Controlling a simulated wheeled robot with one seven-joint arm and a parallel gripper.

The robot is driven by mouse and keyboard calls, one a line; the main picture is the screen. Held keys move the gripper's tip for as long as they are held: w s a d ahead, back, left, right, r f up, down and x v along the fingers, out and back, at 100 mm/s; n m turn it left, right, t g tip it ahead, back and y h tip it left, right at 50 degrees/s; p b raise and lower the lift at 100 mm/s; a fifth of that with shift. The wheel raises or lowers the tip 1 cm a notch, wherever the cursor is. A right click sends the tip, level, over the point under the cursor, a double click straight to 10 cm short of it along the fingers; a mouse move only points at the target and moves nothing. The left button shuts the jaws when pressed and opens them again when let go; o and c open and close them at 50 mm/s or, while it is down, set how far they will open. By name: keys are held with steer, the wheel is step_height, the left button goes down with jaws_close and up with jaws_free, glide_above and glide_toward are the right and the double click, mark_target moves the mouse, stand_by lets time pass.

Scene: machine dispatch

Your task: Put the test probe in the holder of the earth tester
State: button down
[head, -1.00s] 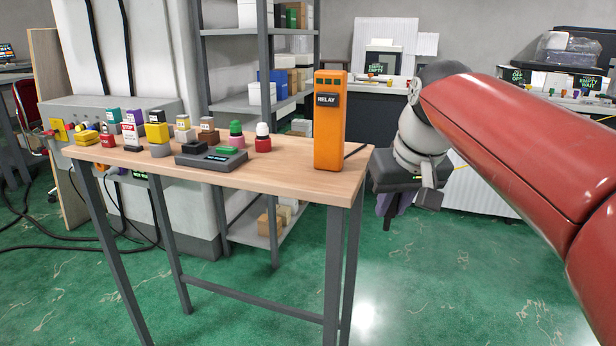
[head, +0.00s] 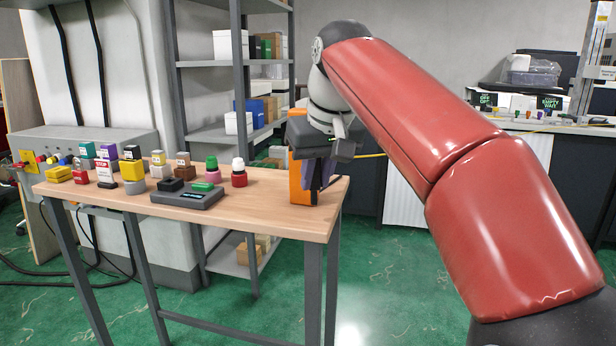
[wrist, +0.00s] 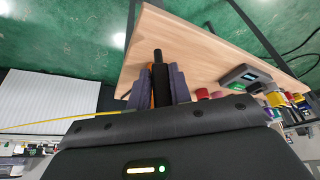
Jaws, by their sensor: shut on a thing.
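Several coloured blocks and knobs crowd the table's left half. Bare wood (head: 262,209) lies between the grey device and my gripper. Shelves (head: 210,134) stand behind.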

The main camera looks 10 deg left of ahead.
steer(key=w+a, duration=0.1)
steer(key=w+a+p, duration=0.1)
steer(key=w, duration=0.1)
steer(key=shift+r, duration=0.1)
steer(key=shift+f, duration=1.85)
steer(key=shift+f, duration=0.2)
steer(key=c, duration=1.3)
jaws_free()
steer(key=shift+r, duration=0.1)
steer(key=shift+v, duration=6.1)
